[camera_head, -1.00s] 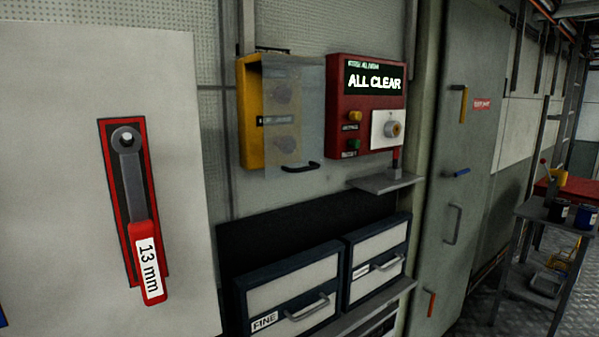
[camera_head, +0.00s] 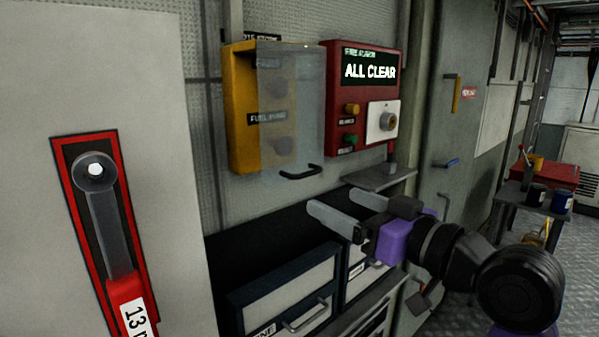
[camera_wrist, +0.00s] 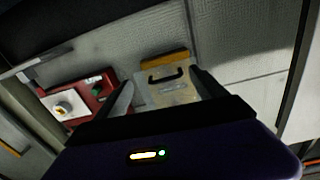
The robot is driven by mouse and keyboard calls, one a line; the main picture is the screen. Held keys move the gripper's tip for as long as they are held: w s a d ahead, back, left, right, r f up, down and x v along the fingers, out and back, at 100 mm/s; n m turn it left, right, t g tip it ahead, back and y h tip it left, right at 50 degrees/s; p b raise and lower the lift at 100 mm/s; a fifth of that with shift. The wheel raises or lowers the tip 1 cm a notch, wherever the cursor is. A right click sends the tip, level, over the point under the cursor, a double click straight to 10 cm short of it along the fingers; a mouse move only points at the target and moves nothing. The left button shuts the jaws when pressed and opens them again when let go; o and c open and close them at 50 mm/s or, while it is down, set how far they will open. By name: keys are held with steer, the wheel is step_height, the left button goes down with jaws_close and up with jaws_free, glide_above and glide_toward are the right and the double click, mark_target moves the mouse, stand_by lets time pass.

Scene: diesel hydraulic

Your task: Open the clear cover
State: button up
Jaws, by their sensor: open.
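The clear cover (camera_head: 303,110) is a see-through panel in front of the yellow box (camera_head: 241,125) on the wall. In the wrist view the yellow box (camera_wrist: 165,60), the clear cover (camera_wrist: 172,94) and the black handle (camera_wrist: 165,75) appear between my two fingers (camera_wrist: 160,95). Whether the cover is latched cannot be told.
A red "ALL CLEAR" panel (camera_head: 362,110) hangs right of the yellow box. A small grey shelf (camera_head: 378,179) juts out below it. Dark-framed drawers (camera_head: 285,290) stand under my gripper. A red-handled 13 mm wrench (camera_head: 108,230) hangs at the left.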

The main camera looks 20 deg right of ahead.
mark_target(311, 174)
steer(key=shift+n, duration=0.5)
steer(key=w+a+r, duration=0.1)
steer(key=w, duration=0.1)
steer(key=w+a+r+p, duration=0.1)
steer(key=w, duration=0.2)
steer(key=w+a+r, duration=0.1)
steer(key=w, duration=0.1)
steer(key=shift+w+a+p, duration=0.1)
steer(key=shift+w+p, duration=0.2)
steer(key=shift+w, duration=0.1)
